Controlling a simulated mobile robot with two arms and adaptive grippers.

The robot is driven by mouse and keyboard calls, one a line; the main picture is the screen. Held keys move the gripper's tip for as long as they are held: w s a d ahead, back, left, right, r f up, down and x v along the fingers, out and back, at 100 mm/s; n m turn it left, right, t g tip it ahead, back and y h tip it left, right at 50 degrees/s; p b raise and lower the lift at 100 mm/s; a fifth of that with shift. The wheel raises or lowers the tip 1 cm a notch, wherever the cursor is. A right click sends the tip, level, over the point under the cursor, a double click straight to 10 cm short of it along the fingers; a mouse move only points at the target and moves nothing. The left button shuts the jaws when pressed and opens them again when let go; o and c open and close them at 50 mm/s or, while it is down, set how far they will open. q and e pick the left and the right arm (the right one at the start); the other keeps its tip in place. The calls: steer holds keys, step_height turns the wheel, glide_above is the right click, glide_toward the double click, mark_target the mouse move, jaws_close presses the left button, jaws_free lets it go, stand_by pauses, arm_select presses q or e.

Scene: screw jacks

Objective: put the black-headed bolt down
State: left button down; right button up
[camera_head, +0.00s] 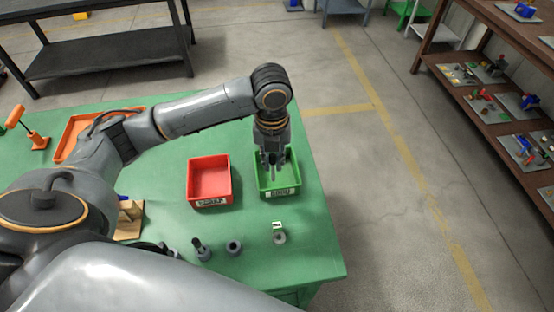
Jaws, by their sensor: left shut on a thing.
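My left gripper (272,166) reaches down over the green bin (293,177), which carries a label that appears to read GOOD. It is shut on a small, slim thing inside the bin's outline, which I take to be the black-headed bolt. The fingers mostly hide it, and I cannot make out its head or whether it touches the bin floor. My right gripper is not in view.
An empty red bin (210,178) labelled SCRAP stands left of the green bin. Several small parts stand near the front edge, including a dark-topped piece (201,248), a dark round piece (234,247) and a grey piece with a pale bracket (279,235).

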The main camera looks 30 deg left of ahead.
arm_select(q)
steer(key=w+a+f, duration=0.1)
steer(key=w+f, duration=0.1)
steer(key=f, duration=0.1)
steer(key=w+a+f+p, duration=0.1)
steer(key=w+f, duration=0.1)
steer(key=f, duration=0.1)
steer(key=w+f, duration=0.3)
steer(key=shift+a+f+p, duration=0.4)
steer(key=shift+f, duration=0.15)
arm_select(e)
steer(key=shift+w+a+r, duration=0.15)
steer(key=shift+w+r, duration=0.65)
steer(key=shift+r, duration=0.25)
arm_select(q)
steer(key=shift+f, duration=0.2)
steer(key=c, duration=1.3)
jaws_free()
